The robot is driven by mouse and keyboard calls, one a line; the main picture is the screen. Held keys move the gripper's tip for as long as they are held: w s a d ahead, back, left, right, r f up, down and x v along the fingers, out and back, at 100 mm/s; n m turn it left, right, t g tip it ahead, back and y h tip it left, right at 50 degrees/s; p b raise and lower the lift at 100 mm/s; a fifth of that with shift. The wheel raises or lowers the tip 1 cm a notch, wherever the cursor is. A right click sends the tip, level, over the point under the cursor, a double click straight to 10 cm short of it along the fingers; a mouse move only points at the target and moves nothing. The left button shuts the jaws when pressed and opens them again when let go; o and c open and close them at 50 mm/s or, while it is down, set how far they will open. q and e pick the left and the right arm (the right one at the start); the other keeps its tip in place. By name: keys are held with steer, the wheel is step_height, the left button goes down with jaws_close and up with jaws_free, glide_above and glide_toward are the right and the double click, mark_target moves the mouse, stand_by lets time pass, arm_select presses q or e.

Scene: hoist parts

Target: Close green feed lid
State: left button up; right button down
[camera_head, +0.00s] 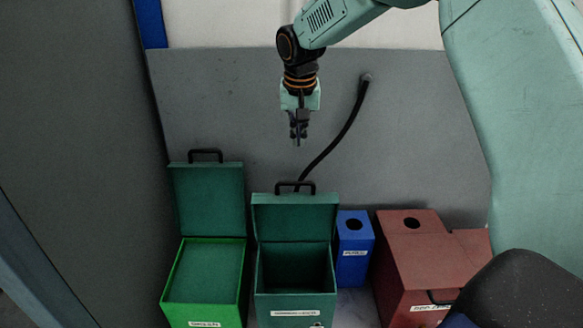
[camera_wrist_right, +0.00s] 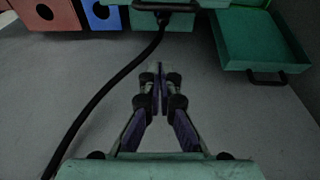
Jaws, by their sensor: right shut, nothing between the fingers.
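Two green boxes stand side by side with their lids raised. The left, bright-green box (camera_head: 207,316) has its dark green lid (camera_head: 208,200) upright behind it, a black handle (camera_head: 205,153) on top; this lid also shows in the right wrist view (camera_wrist_right: 250,38). The middle, darker green box (camera_head: 262,308) is open, its lid (camera_head: 295,217) upright with a black handle (camera_head: 296,185). I cannot tell by label which is the feed box. My right gripper (camera_head: 298,142) is shut and empty, pointing down above the middle lid's handle, apart from it. My left gripper is out of view.
A blue box (camera_head: 354,262) with a round hole and reddish-brown boxes (camera_head: 411,250) stand to the right. A black hose (camera_head: 345,127) runs down the grey back wall beside my right gripper. Grey panels border the left side.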

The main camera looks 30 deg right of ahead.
steer(key=x, duration=1)
steer(key=s, duration=0.1)
steer(key=s+a+p, duration=0.1)
steer(key=s, duration=0.1)
steer(key=shift+s+a+r, duration=0.25)
steer(key=shift+a, duration=0.15)
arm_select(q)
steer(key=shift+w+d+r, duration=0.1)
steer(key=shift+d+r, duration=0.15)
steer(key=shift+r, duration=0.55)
arm_select(e)
steer(key=shift+d+f, duration=0.1)
steer(key=shift+f, duration=0.05)
steer(key=shift+w, duration=0.1)
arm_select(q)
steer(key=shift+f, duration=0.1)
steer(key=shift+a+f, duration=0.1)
